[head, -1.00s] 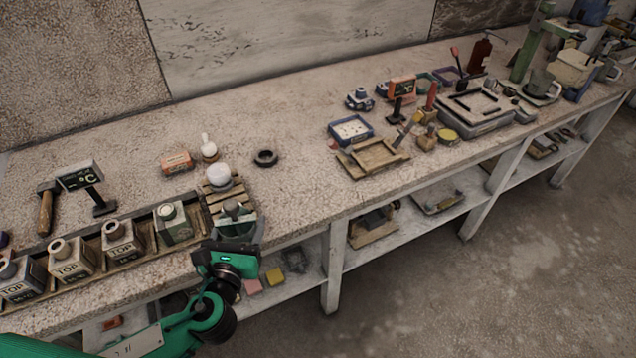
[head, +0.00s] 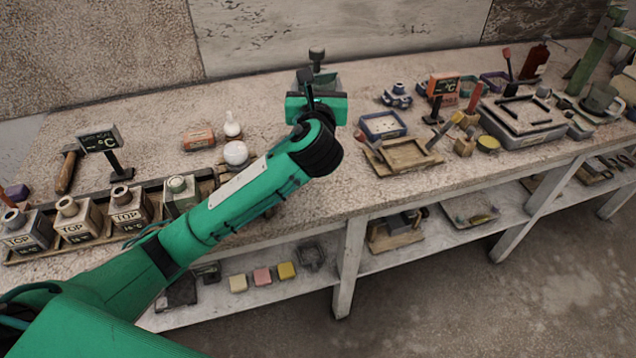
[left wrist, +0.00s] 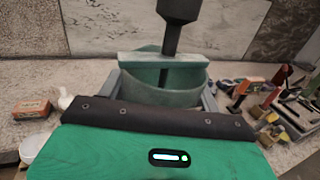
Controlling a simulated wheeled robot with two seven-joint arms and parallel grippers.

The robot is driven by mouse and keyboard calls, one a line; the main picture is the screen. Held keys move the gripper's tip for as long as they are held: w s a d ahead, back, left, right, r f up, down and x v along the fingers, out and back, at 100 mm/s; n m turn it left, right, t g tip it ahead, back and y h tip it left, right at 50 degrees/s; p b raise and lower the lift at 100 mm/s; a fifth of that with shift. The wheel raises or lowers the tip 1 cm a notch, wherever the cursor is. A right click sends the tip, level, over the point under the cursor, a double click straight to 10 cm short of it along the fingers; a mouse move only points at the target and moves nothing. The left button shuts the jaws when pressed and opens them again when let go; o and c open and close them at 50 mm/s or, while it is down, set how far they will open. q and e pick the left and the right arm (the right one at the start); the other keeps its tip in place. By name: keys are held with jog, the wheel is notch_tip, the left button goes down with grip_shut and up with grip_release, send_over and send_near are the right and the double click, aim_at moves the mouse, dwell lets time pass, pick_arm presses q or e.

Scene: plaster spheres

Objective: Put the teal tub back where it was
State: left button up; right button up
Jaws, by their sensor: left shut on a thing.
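The teal tub (left wrist: 165,95) sits between the grey fingers of my left gripper in the left wrist view. My left gripper (head: 318,90) is shut on it over the back part of the bench. In the head view a little of the tub (head: 328,80) shows behind the gripper. A tool with a thick dark handle (left wrist: 180,12) stands up out of the tub, and a pale teal crosspiece lies across its top. Whether the tub touches the bench is hidden. My right gripper is not in view.
A white ball (head: 236,153), a white bottle-like piece (head: 232,126) and an orange box (head: 198,139) stand left of the gripper. A blue tray (head: 382,125) and wooden tray (head: 408,156) lie to the right. My arm hides part of the bench and slatted stand.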

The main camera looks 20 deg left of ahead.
pick_arm(q)
notch_tip(320, 180, down, 20)
jog(key=shift+w+r+b, duration=0.1)
jog(key=shift+r+b, duration=0.1)
jog(key=shift+b, duration=0.55)
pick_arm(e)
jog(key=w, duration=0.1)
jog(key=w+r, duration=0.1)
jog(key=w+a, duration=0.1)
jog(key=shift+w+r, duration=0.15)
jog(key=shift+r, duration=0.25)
pick_arm(q)
jog(key=shift+f, duration=0.1)
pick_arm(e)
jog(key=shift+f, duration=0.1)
pick_arm(q)
jog(key=o, duration=1.4)
jog(key=shift+o, duration=0.2)
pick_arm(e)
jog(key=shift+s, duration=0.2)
